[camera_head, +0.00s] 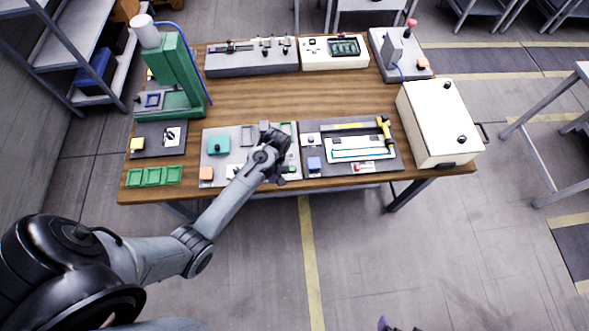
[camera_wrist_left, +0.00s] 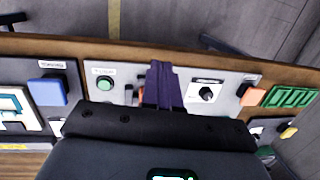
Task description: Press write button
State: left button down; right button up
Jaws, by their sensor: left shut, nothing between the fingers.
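My left gripper (camera_head: 281,179) is over the front of the grey panel (camera_head: 207,149). In the left wrist view its dark purple fingers (camera_wrist_left: 162,82) are together and empty. They point between a round green button (camera_wrist_left: 105,83) and a black knob (camera_wrist_left: 206,92), hiding part of an orange-red piece. Whether the fingertips touch the panel cannot be told. An orange block button (camera_wrist_left: 252,97) sits beyond the knob, and a blue block button (camera_wrist_left: 47,90) is on the neighbouring dark panel. The labels are too small to read, so which button is marked write cannot be told. A purple and black tip (camera_head: 385,324) at the bottom edge seems to be my right gripper.
Green trays (camera_head: 155,176) lie at the table's front left, below a green press (camera_head: 176,75). A dark panel with a yellow tool (camera_head: 385,128) and a white box (camera_head: 440,120) stand to the right. The middle of the wooden table (camera_head: 270,98) is clear.

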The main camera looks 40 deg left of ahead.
pick_arm(q)
notch_tip(320, 180, up, 5)
jog(key=t+b, duration=0.2)
send_over(292, 169)
jog(key=shift+w+r, duration=0.15)
jog(key=shift+r, duration=0.3)
notch_tip(292, 169, down, 14)
jog(key=shift+b, duration=0.45)
